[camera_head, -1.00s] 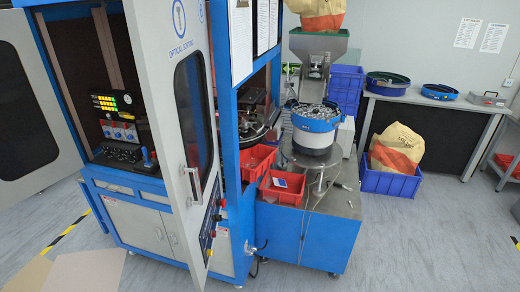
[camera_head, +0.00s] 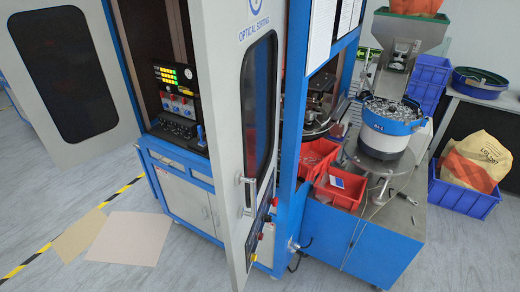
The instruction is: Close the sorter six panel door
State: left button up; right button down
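The optical sorter is a blue and white cabinet. One white door (camera_head: 231,75) with a dark window and "OPTICAL SORTING" lettering stands open toward me near the middle of the view. A second white door (camera_head: 70,80) with a dark window stands swung wide open at the far left. Between them the interior shows a control panel (camera_head: 178,90) with lit yellow and green displays. Neither of my grippers is in view.
A blue machine base (camera_head: 365,245) with red bins (camera_head: 342,188) and a bowl feeder (camera_head: 390,125) stands right of the open door. Two flat boards (camera_head: 130,238) lie on the floor at lower left, near yellow-black tape (camera_head: 60,240). The grey floor at front left is otherwise open.

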aim_at(238, 44)
jog(key=k, duration=1.25)
jog(key=z, duration=0.35)
jog(key=i, duration=0.55)
